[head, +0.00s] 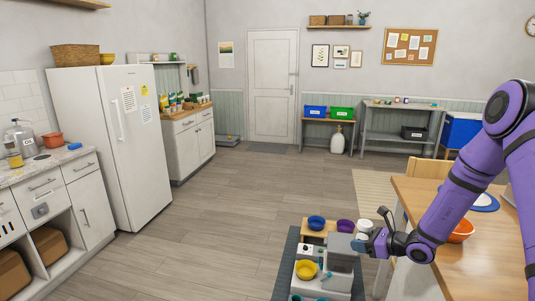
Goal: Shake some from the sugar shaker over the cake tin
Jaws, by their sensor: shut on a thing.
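My gripper (364,243) is at the lower right, at the end of my purple arm, above the low station. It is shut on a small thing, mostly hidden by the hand. A pale, whitish round object (364,225) shows right by the fingers and seems to be the sugar shaker, but it is too small to be sure. I cannot tell its tilt. I cannot single out the cake tin.
A wooden table (420,200) with an orange bowl (461,231) stands at the right, close to my arm. A grey mat (284,268) lies under the station. A white fridge (110,140) and a counter (60,168) are at the left. The middle floor is clear.

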